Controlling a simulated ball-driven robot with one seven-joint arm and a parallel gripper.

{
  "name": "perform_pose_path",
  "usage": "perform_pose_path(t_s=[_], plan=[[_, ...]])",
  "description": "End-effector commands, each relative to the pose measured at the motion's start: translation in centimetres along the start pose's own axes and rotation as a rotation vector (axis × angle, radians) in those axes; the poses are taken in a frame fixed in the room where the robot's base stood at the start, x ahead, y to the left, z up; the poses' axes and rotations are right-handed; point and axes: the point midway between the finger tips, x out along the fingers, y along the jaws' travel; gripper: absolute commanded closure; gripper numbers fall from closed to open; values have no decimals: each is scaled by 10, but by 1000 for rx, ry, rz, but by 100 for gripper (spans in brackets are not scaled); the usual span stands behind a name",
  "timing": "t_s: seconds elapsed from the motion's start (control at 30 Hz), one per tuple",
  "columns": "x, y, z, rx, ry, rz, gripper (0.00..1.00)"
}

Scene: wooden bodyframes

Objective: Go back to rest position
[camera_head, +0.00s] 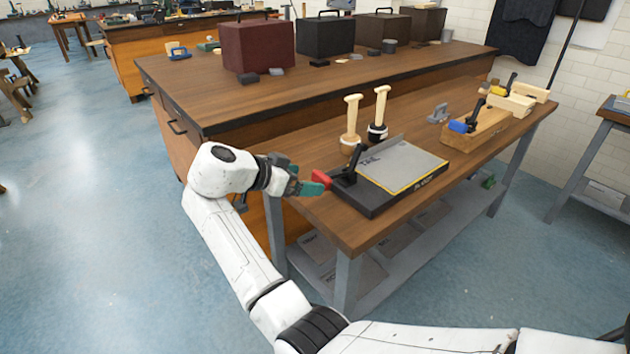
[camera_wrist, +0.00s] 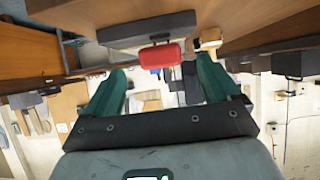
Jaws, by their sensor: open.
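My gripper (camera_head: 313,182) is at the near left end of the workbench (camera_head: 338,231). Its two teal fingers also show in the wrist view (camera_wrist: 160,88), spread apart with nothing held between them. A red handle (camera_head: 321,179) of the black-based board tool (camera_head: 375,208) is just ahead of the fingertips. In the wrist view the red handle (camera_wrist: 161,56) appears beyond the open fingers, and I cannot tell whether a finger touches it. My white arm reaches up from the bottom of the head view.
Two wooden-handled tools (camera_head: 351,125) stand behind the board tool. A wooden block with a blue-handled tool (camera_head: 463,127) is at the right. A larger bench with dark boxes (camera_head: 258,46) stands behind. The blue floor (camera_head: 110,240) at the left is clear.

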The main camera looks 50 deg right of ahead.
Motion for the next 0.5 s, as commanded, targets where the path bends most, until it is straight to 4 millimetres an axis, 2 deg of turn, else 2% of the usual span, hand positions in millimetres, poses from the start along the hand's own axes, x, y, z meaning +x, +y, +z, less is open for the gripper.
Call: perform_pose_path(t_s=[0.2,0.5], plan=[[-19,0,0,-1,-1,0,11],[-21,0,0,-1,-1,0,11]])
